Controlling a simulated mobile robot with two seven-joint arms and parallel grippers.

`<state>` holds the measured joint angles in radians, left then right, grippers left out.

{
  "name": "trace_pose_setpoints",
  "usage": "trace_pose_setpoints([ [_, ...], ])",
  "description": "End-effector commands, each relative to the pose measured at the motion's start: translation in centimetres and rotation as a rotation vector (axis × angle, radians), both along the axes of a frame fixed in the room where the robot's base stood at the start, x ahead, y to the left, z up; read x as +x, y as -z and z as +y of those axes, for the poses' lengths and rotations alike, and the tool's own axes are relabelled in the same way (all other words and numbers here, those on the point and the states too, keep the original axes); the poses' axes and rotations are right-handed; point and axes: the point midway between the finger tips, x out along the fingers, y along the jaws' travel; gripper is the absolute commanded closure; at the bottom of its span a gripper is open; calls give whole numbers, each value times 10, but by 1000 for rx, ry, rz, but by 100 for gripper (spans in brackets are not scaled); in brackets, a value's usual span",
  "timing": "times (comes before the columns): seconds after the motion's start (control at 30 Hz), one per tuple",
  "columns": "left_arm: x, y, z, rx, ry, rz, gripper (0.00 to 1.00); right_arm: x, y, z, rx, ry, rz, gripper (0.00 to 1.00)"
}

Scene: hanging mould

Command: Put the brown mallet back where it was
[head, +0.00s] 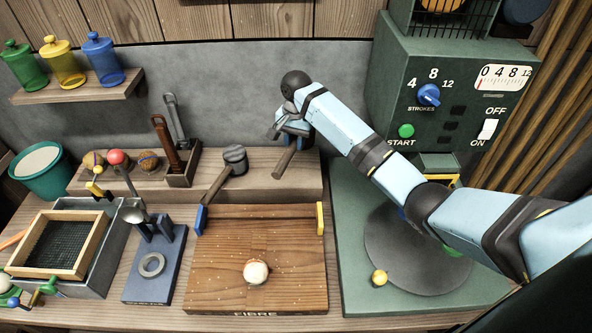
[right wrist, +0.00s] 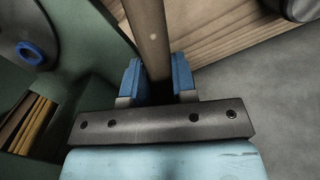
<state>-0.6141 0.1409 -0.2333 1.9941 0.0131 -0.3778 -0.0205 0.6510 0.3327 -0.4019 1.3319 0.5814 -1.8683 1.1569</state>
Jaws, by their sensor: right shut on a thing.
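My right gripper (head: 290,122) is above the right part of the raised wooden step, shut on a brown wooden handle, which I take for the brown mallet (head: 285,162). The handle slants down and left from the jaws; I cannot tell whether its low end touches the step. In the right wrist view the handle (right wrist: 152,40) stands between the blue jaw pads (right wrist: 157,80). Its head is not clearly visible. Another mallet with a dark head (head: 235,155) leans at the step's front edge, left of my gripper. My left gripper is not in view.
The raised wooden step (head: 255,184) holds a tool rack (head: 183,178) and several balls at left. A wooden board (head: 220,270) with a white ball (head: 256,272) lies in front. A green machine (head: 395,85) stands at right. The step's right end looks bare.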

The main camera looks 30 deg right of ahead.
Motion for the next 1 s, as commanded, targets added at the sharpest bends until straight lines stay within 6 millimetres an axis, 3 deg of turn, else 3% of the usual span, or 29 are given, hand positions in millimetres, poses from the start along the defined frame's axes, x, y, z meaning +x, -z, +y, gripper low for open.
trace_pose_setpoints([
  [0.1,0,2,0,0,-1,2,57,-1,32,-1,-1,1,3,100],
  [0.3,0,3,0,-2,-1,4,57,0,65,0,-1,1,1,100],
  [0.47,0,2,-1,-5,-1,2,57,0,75,0,-1,0,-1,100],
  [0.73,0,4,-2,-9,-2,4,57,0,111,0,-1,0,1,100],
  [1.0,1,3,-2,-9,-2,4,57,0,114,0,-1,0,-2,100],
])
